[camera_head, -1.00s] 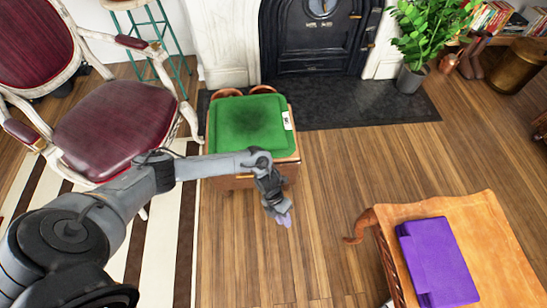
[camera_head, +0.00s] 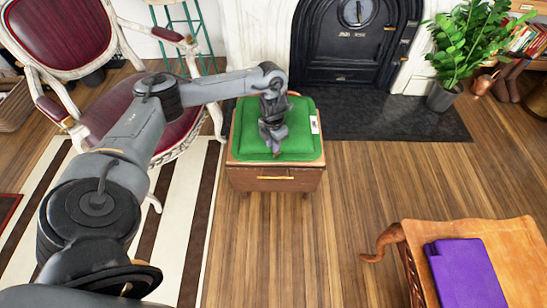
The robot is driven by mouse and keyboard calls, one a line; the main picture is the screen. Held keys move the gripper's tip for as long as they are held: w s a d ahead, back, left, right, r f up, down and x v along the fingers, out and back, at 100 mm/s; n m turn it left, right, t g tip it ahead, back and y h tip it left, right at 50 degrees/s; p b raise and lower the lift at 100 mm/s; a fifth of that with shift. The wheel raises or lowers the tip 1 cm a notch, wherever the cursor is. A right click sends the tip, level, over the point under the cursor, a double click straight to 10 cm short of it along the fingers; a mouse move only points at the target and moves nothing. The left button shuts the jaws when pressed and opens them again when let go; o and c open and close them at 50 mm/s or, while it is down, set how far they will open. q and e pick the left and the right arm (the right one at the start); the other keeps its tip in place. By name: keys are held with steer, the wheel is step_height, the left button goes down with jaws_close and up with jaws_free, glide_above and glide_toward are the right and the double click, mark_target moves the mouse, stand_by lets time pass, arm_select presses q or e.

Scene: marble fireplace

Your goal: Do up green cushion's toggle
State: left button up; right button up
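The green cushion (camera_head: 298,141) lies flat on a small wooden cabinet (camera_head: 275,177) in front of the fireplace. A small white tag-like patch (camera_head: 314,124) shows at its right edge; I cannot tell whether it is the toggle. My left gripper (camera_head: 275,148) points down over the middle of the cushion. Its fingertips are small and dark here, so I cannot tell whether they are open or shut, or whether they touch the cloth. My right gripper is not in view.
A red-seated armchair (camera_head: 62,38) stands at the left, close to my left arm. A wooden table (camera_head: 513,255) with a purple folded item (camera_head: 466,275) stands at the lower right. A potted plant (camera_head: 465,45) is by the fireplace (camera_head: 352,50). The middle floor is clear.

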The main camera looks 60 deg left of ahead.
mark_target(274, 155)
arm_select(q)
step_height(274, 155, down, 4)
steer(key=shift+f+b, duration=0.1)
steer(key=shift+b, duration=1.15)
steer(key=shift+f+b, duration=0.5)
steer(key=shift+f, duration=0.4)
jaws_close()
